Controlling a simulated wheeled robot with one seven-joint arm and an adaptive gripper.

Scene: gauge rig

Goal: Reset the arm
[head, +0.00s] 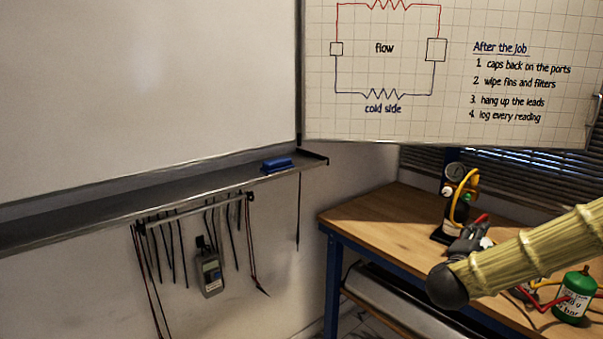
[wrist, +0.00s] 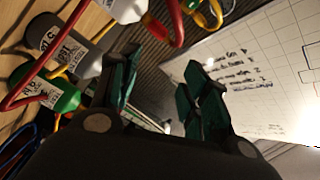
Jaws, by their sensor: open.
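My gripper (wrist: 160,82) shows in the wrist view with its two dark and teal fingers spread apart and nothing between them. In the head view my arm, in a yellowish ribbed sleeve, reaches in from the right over the wooden bench (head: 385,212). Its dark rounded joint hides part of the bench. A grey and black part just behind that joint seems to be my wrist, but the fingertips are not clear there. A gauge rig (head: 455,188) with a yellow hose stands at the bench's back, close behind the arm.
A green bottle (head: 575,295) with a red hose stands at the bench's right; the wrist view shows a green bottle (wrist: 52,95) and a grey one (wrist: 62,45) left of the fingers. A meter (head: 211,272) and leads hang below the whiteboard ledge (head: 150,190).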

